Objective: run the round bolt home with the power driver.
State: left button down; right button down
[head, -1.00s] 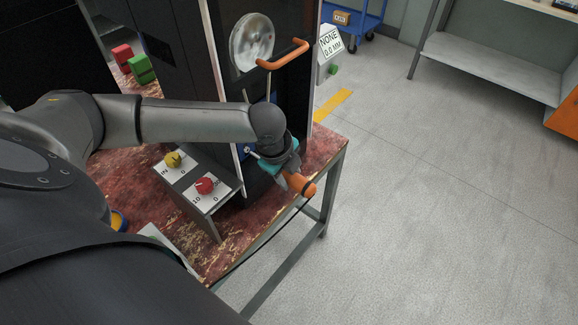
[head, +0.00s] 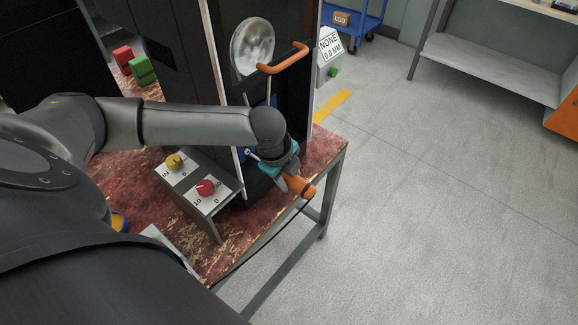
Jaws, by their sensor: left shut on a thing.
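My left arm reaches across to the dark machine (head: 176,59), and its gripper (head: 284,177) is low in front of the machine near the table's right corner. The gripper is shut on the power driver (head: 301,188), whose orange part sticks out toward the lower right. A teal part shows at my wrist beside it, and a thin light tip points left at the machine front. I cannot make out the round bolt; my wrist hides much of that area. My right gripper is not in view.
A control box with a yellow knob (head: 174,161) and a red knob (head: 206,188) stands left of the driver. An orange bar handle (head: 283,60) sticks out above my wrist. Red (head: 122,58) and green (head: 142,70) blocks lie behind. The floor at right is clear.

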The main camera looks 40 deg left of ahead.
aim_at(307, 189)
pick_arm(q)
jog(key=shift+a+p, duration=0.25)
jog(key=shift+p, duration=0.1)
dwell(0.8)
jog(key=shift+w+a, duration=0.1)
jog(key=shift+a, duration=0.3)
dwell(0.7)
jog(key=shift+d+r, duration=0.1)
jog(key=shift+d, duration=0.05)
jog(key=shift+d+p, duration=0.75)
jog(key=shift+d, duration=0.05)
jog(key=shift+s+d+p, duration=0.15)
jog(key=shift+d+p, duration=0.45)
jog(key=shift+d, duration=0.6)
jog(key=shift+s+d+p, duration=0.15)
jog(key=shift+d+p, duration=0.4)
jog(key=shift+d, duration=0.6)
